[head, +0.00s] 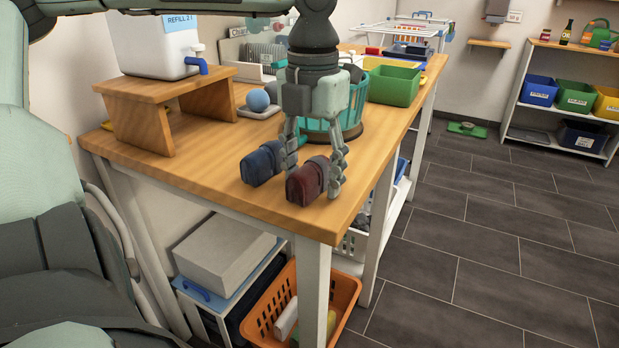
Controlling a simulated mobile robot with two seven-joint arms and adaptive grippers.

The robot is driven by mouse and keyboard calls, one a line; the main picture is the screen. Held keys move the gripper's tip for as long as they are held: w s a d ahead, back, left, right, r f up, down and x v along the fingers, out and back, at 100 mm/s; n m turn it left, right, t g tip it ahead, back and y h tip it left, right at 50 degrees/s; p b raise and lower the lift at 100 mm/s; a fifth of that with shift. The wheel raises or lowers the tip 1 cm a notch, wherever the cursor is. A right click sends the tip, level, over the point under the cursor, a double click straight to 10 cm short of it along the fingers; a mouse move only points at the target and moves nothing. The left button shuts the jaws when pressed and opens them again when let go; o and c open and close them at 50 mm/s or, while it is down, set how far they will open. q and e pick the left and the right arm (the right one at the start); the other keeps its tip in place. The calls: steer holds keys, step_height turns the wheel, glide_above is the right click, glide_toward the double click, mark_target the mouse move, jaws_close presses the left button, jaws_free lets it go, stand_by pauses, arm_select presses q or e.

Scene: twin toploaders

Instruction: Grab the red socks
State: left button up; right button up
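The red socks (305,182), a dark red rolled bundle, rest on the wooden table (230,190) near its front corner. My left gripper (315,172) points down over them from above. Its fingers are spread, one on the left side of the bundle and one on the right. The right finger is very close to the socks; contact is unclear, and the left fingertip is partly hidden. A dark blue rolled bundle (263,163) lies just left of the red socks, close to the left finger. My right gripper is not in view.
A teal basket (357,100) stands behind the gripper, with a green bin (394,84) farther right. A wooden stand (150,120) holds a white dispenser (150,45). The table's front left is clear.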

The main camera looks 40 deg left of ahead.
arm_select(q)
steer(key=c, duration=1.2)
steer(key=shift+o, duration=0.2)
